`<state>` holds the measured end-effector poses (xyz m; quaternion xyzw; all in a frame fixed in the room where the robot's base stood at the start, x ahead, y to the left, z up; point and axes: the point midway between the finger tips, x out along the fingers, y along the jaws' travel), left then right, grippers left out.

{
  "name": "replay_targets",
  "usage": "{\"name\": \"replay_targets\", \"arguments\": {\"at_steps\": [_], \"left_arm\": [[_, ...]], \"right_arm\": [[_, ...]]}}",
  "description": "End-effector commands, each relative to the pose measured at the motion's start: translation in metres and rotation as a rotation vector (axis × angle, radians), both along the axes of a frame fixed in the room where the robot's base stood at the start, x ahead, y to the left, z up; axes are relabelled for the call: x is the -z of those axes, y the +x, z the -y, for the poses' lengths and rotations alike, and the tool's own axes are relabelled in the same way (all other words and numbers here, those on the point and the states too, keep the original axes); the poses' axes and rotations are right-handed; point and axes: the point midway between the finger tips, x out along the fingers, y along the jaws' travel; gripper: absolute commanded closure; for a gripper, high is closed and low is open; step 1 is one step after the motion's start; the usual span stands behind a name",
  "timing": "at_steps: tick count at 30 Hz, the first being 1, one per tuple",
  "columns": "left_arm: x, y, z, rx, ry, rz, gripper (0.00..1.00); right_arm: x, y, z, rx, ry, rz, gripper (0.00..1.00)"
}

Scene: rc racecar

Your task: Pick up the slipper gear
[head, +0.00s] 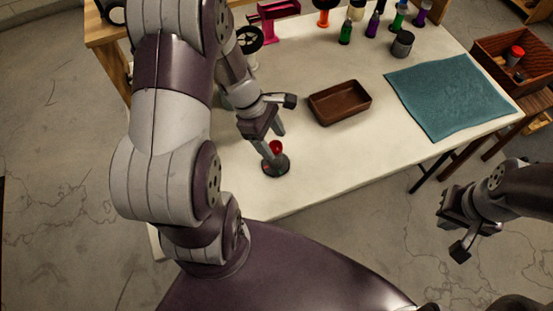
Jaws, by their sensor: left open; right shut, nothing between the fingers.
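A dark round disc (277,168) with a red cup-like top (275,147) stands on the white table near its front edge. It appears to be the slipper gear, though the picture is too small to be sure. My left gripper (274,142) is open and points down right at the red top. One finger overlaps it in the head view, and I cannot tell whether they touch. My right gripper (457,232) is shut and empty, off the table's right front side above the floor.
A brown tray (340,110) lies right of my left gripper. A teal cloth (449,95) covers the table's right part. A grey jar (403,43) and several coloured bottles (346,32) stand at the back. A black wheel (250,39) is partly behind my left arm. A wooden box (513,61) stands far right.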

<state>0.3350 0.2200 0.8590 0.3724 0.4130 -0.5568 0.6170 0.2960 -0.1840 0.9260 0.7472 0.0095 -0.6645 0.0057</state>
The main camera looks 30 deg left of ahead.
Motion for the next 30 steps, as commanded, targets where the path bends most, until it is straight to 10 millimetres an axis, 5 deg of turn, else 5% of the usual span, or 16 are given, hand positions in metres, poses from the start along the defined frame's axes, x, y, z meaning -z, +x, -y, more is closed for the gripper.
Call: {"name": "replay_targets", "arguments": {"at_steps": [6, 15, 21, 29, 30], "left_arm": [[0.040, 0.001, 0.013, 0.001, -0.001, -0.002, 0.35], [0.046, 0.002, 0.016, 0.001, 0.000, 0.000, 0.35], [0.045, 0.002, 0.016, 0.001, 0.001, 0.000, 0.92], [0.045, 0.002, 0.016, 0.001, 0.001, 0.000, 0.92], [0.043, 0.002, 0.016, 0.001, 0.001, 0.000, 0.98]], "right_arm": [[0.011, 0.000, 0.000, 0.000, 0.000, 0.000, 1.00], [0.011, 0.000, 0.000, 0.000, 0.000, 0.001, 1.00], [0.011, 0.000, 0.000, 0.000, 0.000, 0.000, 1.00], [0.011, 0.000, 0.000, 0.000, 0.000, 0.000, 1.00], [0.010, 0.000, 0.000, 0.000, 0.000, 0.000, 1.00]]}}
